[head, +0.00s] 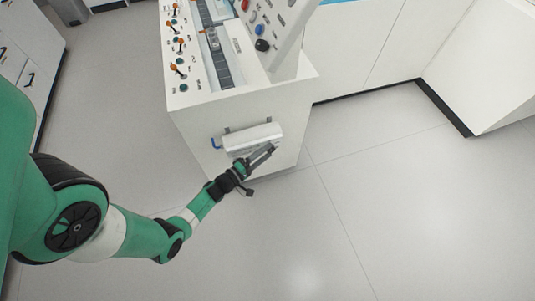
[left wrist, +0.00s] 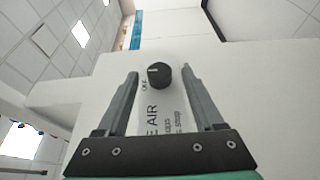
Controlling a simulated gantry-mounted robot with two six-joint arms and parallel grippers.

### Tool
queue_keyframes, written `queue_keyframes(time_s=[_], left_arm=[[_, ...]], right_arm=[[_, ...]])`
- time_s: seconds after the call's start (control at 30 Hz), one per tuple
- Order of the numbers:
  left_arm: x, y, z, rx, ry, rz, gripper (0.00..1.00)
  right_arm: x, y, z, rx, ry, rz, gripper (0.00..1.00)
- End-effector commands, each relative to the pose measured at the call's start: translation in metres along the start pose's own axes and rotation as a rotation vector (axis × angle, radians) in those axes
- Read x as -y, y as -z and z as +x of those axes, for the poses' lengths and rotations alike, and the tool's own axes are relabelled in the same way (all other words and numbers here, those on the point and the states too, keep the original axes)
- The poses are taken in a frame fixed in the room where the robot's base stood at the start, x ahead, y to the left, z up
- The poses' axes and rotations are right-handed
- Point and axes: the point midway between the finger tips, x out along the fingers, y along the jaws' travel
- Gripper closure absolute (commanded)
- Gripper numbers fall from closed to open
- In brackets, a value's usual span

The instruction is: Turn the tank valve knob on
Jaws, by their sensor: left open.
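The tank valve knob (left wrist: 159,75) is a round black knob on a white surface in the left wrist view. A short pale mark shows on its face, and small lettering beside it is hard to read. Larger letters including "AIR" run below it. My left gripper (left wrist: 160,71) is open, with one finger on each side of the knob and gaps visible on both sides; its distance from the knob is unclear. In the head view my left gripper (head: 268,150) is beside the white tank (head: 252,135) on the cabinet's end; the knob is hidden there. My right gripper is out of view.
The white cabinet (head: 200,123) has orange-tipped levers (head: 179,69) and a sloped panel with a red button (head: 244,5) and a blue button (head: 260,30) on top. A blue fitting (head: 215,143) sits at the tank's left. The floor (head: 390,200) to the right is clear.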

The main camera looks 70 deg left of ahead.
Motion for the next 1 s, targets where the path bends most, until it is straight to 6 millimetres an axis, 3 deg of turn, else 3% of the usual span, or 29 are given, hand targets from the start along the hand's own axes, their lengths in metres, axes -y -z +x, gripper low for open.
queue_keyframes(time_s=[0.1,0.37,0.77,1.0], left_arm=[[0.0004,-0.0006,0.0102,0.001,-0.002,0.000,0.31],[-0.0009,-0.0003,0.0119,0.000,0.000,-0.001,0.31],[-0.0008,-0.0003,0.0117,0.000,0.000,0.000,0.99],[-0.0021,-0.0003,0.0118,0.000,0.003,0.001,1.00]], right_arm=[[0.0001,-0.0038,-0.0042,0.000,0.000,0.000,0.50],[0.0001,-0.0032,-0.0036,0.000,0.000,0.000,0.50],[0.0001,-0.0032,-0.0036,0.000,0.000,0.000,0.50],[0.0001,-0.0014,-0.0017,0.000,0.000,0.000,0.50]])
